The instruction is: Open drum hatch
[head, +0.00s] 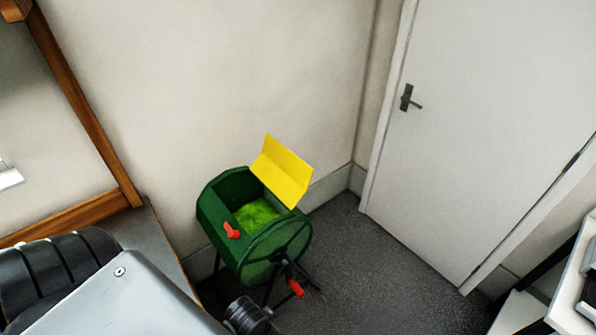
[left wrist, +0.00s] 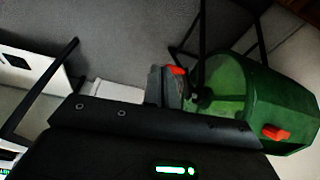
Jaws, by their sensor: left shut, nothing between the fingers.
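The green drum (head: 270,262) stands on a dark frame on the floor near the wall. Its yellow hatch (head: 283,172) is swung up and stands open, showing bright green material (head: 256,213) inside. A red latch handle (head: 231,230) is on the drum's front and a red crank grip (head: 296,288) is at its end. In the left wrist view the drum (left wrist: 275,100) is at right, with the red latch handle (left wrist: 275,132); the hatch does not show there. My left gripper (left wrist: 165,86) is shut and empty, apart from the hatch. My right gripper is out of view.
A white door (head: 490,110) with a dark handle (head: 409,98) is to the right of the drum. A white-topped table or cart (head: 575,290) is at the right edge. Dark floor (head: 380,275) between drum and door is clear. A wood-framed window is at left.

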